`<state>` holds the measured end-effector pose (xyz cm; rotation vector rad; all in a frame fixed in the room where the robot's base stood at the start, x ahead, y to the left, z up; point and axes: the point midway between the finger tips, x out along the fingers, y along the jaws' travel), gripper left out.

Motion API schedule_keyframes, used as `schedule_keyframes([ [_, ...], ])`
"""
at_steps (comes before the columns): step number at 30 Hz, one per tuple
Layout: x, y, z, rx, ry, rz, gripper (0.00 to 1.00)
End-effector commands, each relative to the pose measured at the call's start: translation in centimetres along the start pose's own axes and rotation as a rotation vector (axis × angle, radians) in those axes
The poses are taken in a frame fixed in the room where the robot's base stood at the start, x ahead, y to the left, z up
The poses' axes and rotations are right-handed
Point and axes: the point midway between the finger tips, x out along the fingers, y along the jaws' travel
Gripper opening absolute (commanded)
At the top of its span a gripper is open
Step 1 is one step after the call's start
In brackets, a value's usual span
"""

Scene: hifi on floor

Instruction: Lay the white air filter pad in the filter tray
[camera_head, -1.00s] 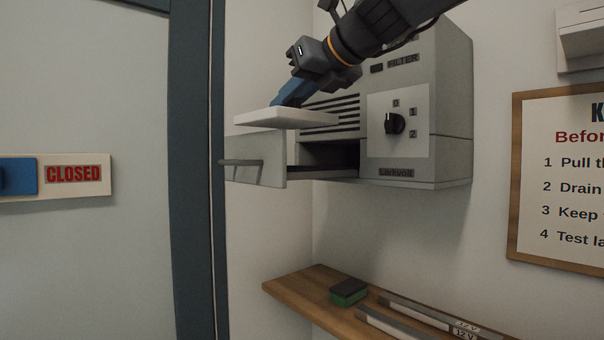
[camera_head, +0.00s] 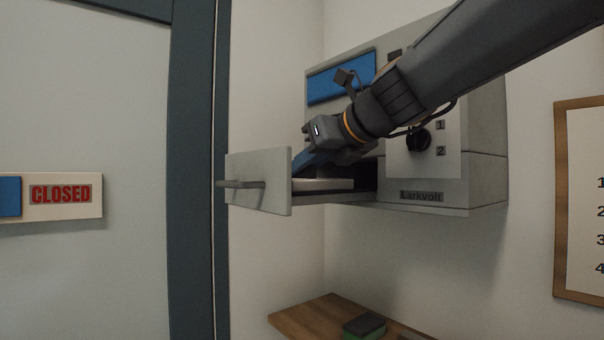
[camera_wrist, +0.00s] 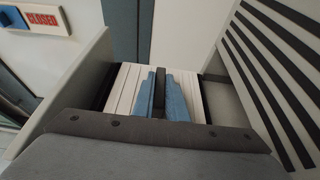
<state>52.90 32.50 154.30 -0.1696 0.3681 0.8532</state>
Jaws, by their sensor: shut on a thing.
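The white air filter pad (camera_head: 325,184) is low inside the pulled-out filter tray (camera_head: 258,182), between its grey front panel and the unit's body. I cannot tell whether it touches the tray floor. In the wrist view the pad's pleated face (camera_wrist: 125,92) shows on both sides of my blue fingers, and it looks level. My gripper (camera_head: 303,172) reaches down from the upper right and is shut on the pad. Its fingers also show in the wrist view (camera_wrist: 163,97), with a dark strip between them. The fingertips are partly hidden by the tray front in the head view.
The grey Larkvolt unit (camera_head: 483,120) with its knob (camera_head: 418,140) and slatted vent (camera_wrist: 272,75) stands close beside the gripper. Below is a wooden shelf (camera_head: 305,318) with a green and dark block (camera_head: 364,326). A door frame (camera_head: 192,150) is at the left.

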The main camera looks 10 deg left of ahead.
Motion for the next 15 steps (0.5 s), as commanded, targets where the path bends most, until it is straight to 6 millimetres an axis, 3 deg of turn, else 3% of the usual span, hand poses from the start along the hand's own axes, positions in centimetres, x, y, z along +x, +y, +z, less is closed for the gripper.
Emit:
schedule_keyframes([
  [3,0.40,-0.01,-1.00,0.001,0.000,-0.001,0.00],
  [15,0.59,-0.02,-1.43,0.000,0.000,-0.001,0.00],
])
